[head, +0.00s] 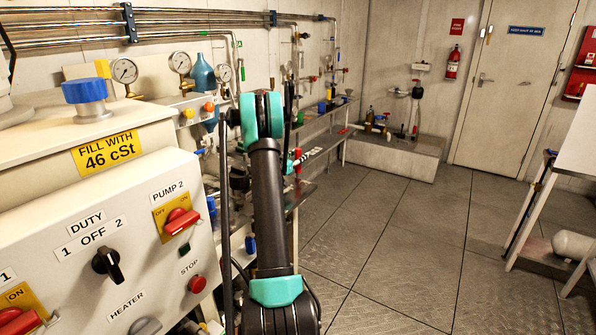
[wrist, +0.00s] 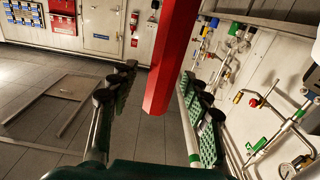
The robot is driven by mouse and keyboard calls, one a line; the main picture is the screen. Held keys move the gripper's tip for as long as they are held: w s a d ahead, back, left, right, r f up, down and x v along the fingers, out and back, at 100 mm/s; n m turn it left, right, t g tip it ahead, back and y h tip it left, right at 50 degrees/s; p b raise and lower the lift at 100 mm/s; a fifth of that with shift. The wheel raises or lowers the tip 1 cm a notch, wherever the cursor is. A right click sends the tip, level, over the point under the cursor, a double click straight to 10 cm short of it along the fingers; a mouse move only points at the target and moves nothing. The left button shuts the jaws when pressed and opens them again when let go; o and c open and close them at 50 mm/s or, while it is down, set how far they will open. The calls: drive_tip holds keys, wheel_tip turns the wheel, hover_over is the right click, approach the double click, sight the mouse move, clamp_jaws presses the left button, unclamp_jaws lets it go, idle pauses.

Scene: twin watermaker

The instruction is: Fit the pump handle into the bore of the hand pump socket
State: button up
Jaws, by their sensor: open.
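My gripper (wrist: 158,74) is open in the wrist view, with one finger on each side of the frame's middle. A red, flat-sided bar (wrist: 172,60) comes down from the top edge between the fingers and ends in a blunt lower end. It may be the pump handle, but I cannot tell for certain. Gaps show between the bar and both fingers, nearer the right one; depth is unclear. In the head view my arm stands in the middle, and the gripper cannot be made out. I cannot identify the hand pump socket or its bore in either view.
A control cabinet (head: 130,235) with red switches fills the head view's left. Pipes and gauges (head: 124,70) run along the wall behind it. Bench shelves (head: 318,170) stand beyond my arm. The grey floor (head: 400,240) is open at right, before a white table (head: 575,140).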

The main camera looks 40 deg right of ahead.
clamp_jaws()
idle(0.3)
drive_tip(key=shift+r, duration=0.1)
idle(0.4)
wheel_tip(320, 180, up, 20)
idle(0.6)
